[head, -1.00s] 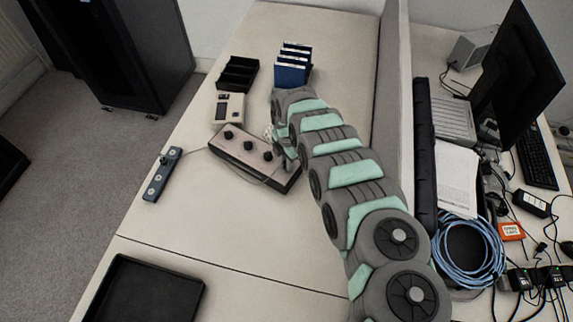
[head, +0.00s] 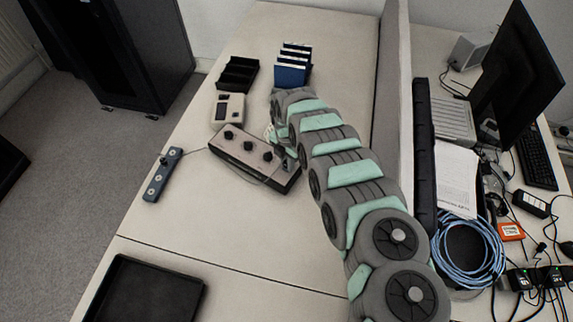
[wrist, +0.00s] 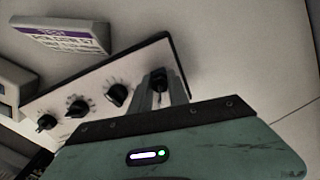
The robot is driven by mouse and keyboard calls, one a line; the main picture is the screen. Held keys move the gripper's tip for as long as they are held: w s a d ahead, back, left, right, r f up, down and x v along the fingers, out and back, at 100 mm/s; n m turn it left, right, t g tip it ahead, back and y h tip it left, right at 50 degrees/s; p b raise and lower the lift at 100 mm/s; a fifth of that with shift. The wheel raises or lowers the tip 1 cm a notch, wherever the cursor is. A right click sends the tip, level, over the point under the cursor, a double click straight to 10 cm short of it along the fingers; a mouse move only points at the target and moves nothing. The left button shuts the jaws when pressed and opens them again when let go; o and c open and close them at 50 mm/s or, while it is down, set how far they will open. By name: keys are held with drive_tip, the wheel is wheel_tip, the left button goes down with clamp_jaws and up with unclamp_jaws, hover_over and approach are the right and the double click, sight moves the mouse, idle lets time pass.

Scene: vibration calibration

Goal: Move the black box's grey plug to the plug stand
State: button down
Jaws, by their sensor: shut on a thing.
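The black box (head: 231,152), with a pale top panel and a row of black knobs, stands at the middle of the table. It also shows in the wrist view (wrist: 98,84). My gripper (wrist: 159,84) is at the box's right end, shut on a small dark piece that I take to be the grey plug (wrist: 158,77); the fingers hide most of it. I cannot tell whether it is still seated in the panel. In the head view my arm partly hides the gripper. The blue-grey strip with several round sockets, which looks like the plug stand (head: 155,188), lies left of the box.
A beige meter (head: 229,108), a black organiser (head: 238,73) and blue boxes (head: 291,74) stand behind the box. A thin cable runs between the box and the strip. A black tray (head: 150,295) lies at the front left. The table between tray and box is clear.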

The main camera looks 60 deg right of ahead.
sight(286, 162)
drive_tip(key=shift+r+p, duration=0.75)
drive_tip(key=shift+p, duration=0.15)
idle(0.9)
drive_tip(key=shift+r+p, duration=1.5)
drive_tip(key=shift+r, duration=0.15)
drive_tip(key=shift+w+r, duration=0.1)
